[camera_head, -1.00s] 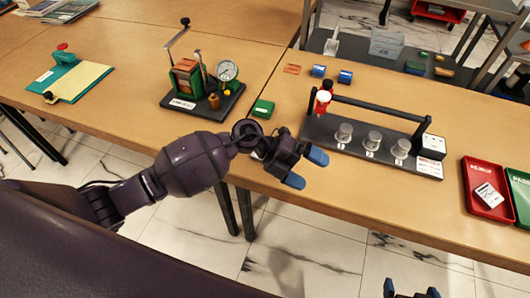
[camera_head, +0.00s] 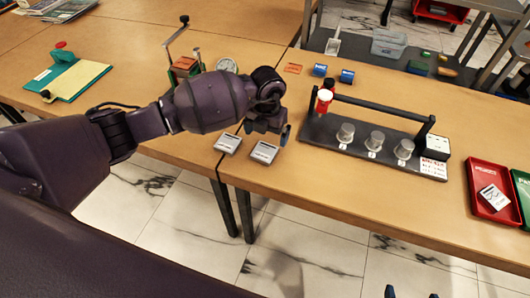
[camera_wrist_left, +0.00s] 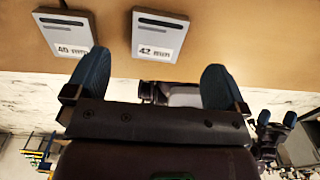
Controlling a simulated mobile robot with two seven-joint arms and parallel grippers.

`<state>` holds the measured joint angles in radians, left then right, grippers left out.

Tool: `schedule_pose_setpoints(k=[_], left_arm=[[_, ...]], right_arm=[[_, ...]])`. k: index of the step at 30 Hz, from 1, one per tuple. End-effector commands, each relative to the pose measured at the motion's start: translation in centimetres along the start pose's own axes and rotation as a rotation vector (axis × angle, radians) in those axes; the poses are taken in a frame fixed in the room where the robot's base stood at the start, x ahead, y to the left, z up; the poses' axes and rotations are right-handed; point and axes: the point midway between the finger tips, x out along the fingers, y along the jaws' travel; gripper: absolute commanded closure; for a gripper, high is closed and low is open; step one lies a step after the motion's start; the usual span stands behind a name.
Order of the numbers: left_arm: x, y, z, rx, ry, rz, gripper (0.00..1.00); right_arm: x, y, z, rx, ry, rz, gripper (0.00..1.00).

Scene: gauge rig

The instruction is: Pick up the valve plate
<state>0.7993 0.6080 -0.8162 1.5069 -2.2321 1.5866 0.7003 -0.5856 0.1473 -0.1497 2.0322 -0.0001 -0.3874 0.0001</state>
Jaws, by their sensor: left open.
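No plate bears a readable valve label. Two small grey plates lie at the front edge of the table: the left plate (camera_head: 228,143) and the right plate (camera_head: 264,152). In the left wrist view the left plate (camera_wrist_left: 66,33) reads "40 mm" and the right plate (camera_wrist_left: 158,35) reads "42 mm". My left gripper (camera_head: 274,130) is open and empty, above the table close to the right plate. In the wrist view its fingertips (camera_wrist_left: 155,75) are wide apart, with the plates beyond them. My right gripper (camera_head: 411,293) shows only parted fingertips at the bottom edge.
A red tray (camera_head: 492,190) lies farther right. The gauge (camera_head: 226,65) and its rig are partly hidden behind my left arm. A green-yellow board (camera_head: 75,78) lies left.

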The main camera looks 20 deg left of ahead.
Motion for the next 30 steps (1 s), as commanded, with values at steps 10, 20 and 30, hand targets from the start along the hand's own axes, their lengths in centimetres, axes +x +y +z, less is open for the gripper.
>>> schedule_pose_setpoints(k=[10, 20, 30], left_arm=[[2.8, 0.0, -0.2, 0.0, 0.003, -0.003, 0.0], [6.5, 0.2, -0.3, 0.0, 0.001, -0.003, 0.0], [6.4, 0.2, -0.2, 0.001, -0.001, -0.002, 0.21]], right_arm=[[0.3, -0.2, 0.2, 0.004, 0.0, -0.002, 0.05], [0.8, -0.4, 0.6, 0.003, -0.006, -0.005, 0.05], [0.9, -0.3, -0.1, -0.003, 0.007, -0.006, 0.05]])
